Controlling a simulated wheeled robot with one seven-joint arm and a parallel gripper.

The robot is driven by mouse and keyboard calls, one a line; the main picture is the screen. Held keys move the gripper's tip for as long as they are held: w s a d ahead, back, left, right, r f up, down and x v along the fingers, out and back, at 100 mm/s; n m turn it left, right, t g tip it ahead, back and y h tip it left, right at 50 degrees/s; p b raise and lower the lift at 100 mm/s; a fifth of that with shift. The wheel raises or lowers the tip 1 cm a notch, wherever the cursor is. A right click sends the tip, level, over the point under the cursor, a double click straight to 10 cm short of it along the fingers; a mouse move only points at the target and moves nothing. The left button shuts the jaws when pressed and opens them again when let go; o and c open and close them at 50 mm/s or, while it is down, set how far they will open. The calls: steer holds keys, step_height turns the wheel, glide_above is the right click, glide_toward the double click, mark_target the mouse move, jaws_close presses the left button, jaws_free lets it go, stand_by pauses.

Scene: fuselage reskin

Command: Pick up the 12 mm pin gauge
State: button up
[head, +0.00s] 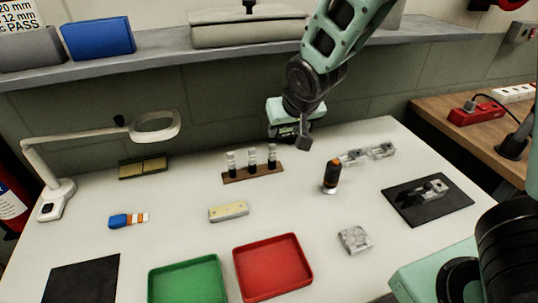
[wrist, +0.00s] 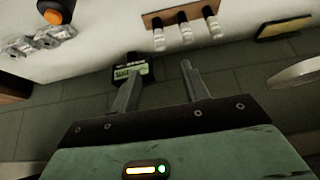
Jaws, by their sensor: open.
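Three pin gauges stand upright in a small brown wooden rack (head: 253,175) near the back of the table: a left one (head: 231,162), a middle one (head: 252,158) and a right one (head: 272,156). Each has a pale top and a dark band below. I cannot read which is 12 mm. My gripper (head: 303,142) is open and empty, above the table's back edge, right of the rack. In the wrist view the open fingers (wrist: 162,78) point toward the table, and the rack (wrist: 180,15) with the pins (wrist: 185,32) lies beyond the fingertips, apart from them.
A black-and-orange tool (head: 331,177) stands right of the rack, near metal clamps (head: 380,151). A device with a green display (wrist: 130,72) is near the fingers. A magnifier lamp (head: 60,190) stands left. Green (head: 186,283) and red (head: 272,268) trays are in front. A shelf runs behind.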

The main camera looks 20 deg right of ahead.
mark_target(273, 148)
steer(key=x, duration=0.6)
steer(key=p+x, duration=0.1)
steer(key=x, duration=0.5)
steer(key=shift+w+d, duration=0.2)
steer(key=shift+w, duration=0.15)
steer(key=shift+p+x, duration=0.6)
steer(key=shift+x, duration=2)
jaws_close()
